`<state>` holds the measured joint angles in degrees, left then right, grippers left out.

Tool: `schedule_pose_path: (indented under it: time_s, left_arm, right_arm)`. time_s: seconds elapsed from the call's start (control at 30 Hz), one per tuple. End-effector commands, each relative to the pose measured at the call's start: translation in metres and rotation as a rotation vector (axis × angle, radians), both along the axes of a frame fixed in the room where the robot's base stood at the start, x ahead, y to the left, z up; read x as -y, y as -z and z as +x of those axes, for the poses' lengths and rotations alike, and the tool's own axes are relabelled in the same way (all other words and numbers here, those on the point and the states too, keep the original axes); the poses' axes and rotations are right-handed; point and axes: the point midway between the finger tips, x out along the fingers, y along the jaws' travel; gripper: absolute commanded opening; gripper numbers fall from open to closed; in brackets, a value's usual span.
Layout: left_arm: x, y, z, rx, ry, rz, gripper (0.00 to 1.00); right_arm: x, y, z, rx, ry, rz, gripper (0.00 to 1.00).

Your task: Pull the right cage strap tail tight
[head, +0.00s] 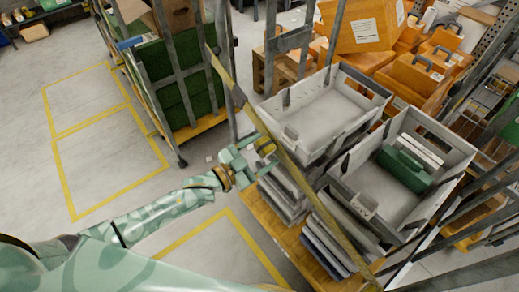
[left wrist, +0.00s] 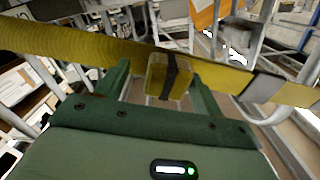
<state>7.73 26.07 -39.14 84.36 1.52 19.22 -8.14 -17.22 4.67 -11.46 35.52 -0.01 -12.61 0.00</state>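A yellow strap (head: 305,178) runs diagonally across the front of the right cage (head: 440,150) in the head view. It crosses the left wrist view as a wide yellow band (left wrist: 90,47), with a grey metal piece (left wrist: 262,87) on its right part. A short yellow tail piece (left wrist: 157,75) with a dark band sits at the strap, between the fingers of my left gripper (left wrist: 160,88). The fingers are apart, with a gap visible at the left of the piece. In the head view my left gripper (head: 261,154) is beside the strap. My right gripper is not in view.
The cage holds grey bins, one with a green case (head: 404,168), above stacked flat items (head: 285,195). Another cage with green crates (head: 178,75) stands at the back left. Orange cases (head: 415,75) fill the back right. Yellow-marked floor (head: 105,150) at left is clear.

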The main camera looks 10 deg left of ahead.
Motion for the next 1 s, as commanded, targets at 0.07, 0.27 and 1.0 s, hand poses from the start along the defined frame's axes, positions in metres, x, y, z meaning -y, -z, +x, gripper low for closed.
schedule_pose_path:
  time_s: [0.07, 0.27, 1.0]
  left_arm:
    - [-0.001, -0.001, 0.001, 0.002, -0.001, 0.0, 0.67]
    - [-0.002, -0.001, 0.001, 0.003, -0.002, 0.0, 0.67]
    - [-0.091, 0.0, -0.118, -0.001, 0.0, 0.002, 0.67]
  right_arm:
    - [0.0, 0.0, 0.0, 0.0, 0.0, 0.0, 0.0]
    - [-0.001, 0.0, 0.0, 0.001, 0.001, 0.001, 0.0]
    - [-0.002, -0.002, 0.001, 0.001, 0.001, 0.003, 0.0]
